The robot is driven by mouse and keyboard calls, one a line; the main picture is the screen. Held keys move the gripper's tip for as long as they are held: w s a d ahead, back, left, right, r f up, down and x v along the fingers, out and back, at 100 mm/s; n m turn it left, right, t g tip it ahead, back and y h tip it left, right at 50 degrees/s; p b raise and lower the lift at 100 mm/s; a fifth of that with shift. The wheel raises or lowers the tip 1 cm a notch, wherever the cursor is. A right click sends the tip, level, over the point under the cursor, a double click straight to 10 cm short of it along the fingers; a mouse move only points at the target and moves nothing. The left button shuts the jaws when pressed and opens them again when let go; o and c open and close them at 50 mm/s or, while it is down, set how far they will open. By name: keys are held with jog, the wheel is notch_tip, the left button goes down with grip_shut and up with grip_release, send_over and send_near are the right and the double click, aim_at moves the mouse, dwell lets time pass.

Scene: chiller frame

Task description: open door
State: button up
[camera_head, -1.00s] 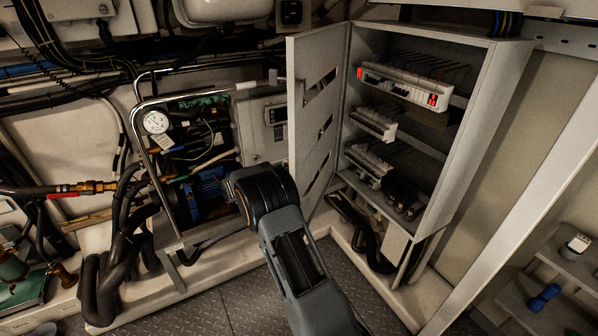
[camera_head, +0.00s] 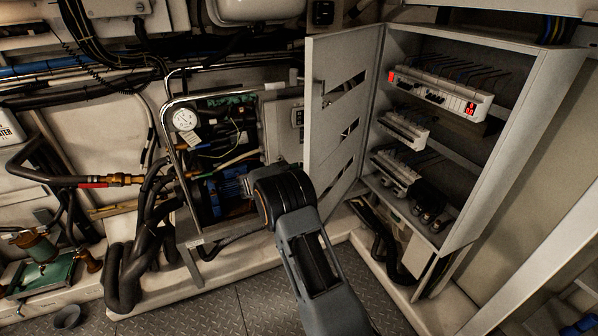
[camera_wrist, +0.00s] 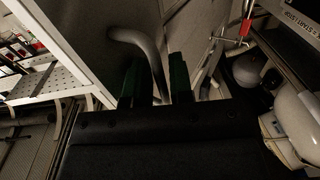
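The grey cabinet door (camera_head: 331,125), with slanted slots, stands swung open to the left of its cabinet (camera_head: 519,140). The inside with its rows of breakers is exposed. In the head view my arm covers the lower left of the door area, and my fingertips are hidden. In the wrist view my gripper (camera_wrist: 154,82) shows two dark green fingers standing apart. A bent grey bar handle (camera_wrist: 128,36) on the grey door panel (camera_wrist: 83,35) runs down between them. A narrow gap shows beside the handle; I cannot tell whether either finger touches it.
A chrome tube frame (camera_head: 172,150) with a pressure gauge (camera_head: 185,119) stands left of the door. Thick black hoses (camera_head: 135,260) run low at the left. Metal floor plating (camera_head: 235,310) is clear in front. A pale beam (camera_head: 540,270) crosses at the lower right.

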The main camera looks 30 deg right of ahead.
jog(key=shift+o, duration=0.9)
jog(key=shift+a, duration=0.25)
jog(key=a+b, duration=0.2)
jog(key=a, duration=1.1)
jog(key=shift+w+a, duration=0.25)
jog(key=shift+a, duration=0.1)
